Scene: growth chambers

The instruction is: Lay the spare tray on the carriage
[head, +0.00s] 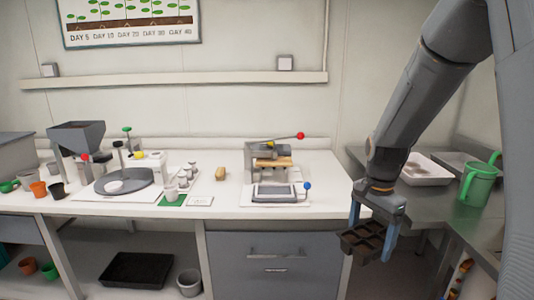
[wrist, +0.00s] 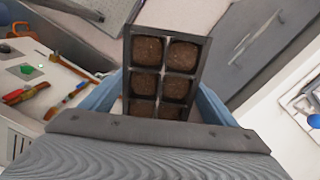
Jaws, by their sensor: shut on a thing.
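My gripper (head: 371,236) hangs at the right of the head view, in front of the bench's right end. Its blue fingers are shut on the spare tray (head: 362,240), a small dark tray with square cells. In the wrist view the tray (wrist: 126,70) lies between the fingers, with brown soil in its cells. What looks like the carriage (head: 274,194) is a flat grey frame with a blue-knobbed lever, on the bench before a red-knobbed press. The tray is apart from it, lower and to its right.
The press (head: 254,165) stands behind the carriage. A white basin (head: 425,176) and a green watering can (head: 479,186) stand on the right counter. A drawer cabinet (head: 262,248) is below the carriage.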

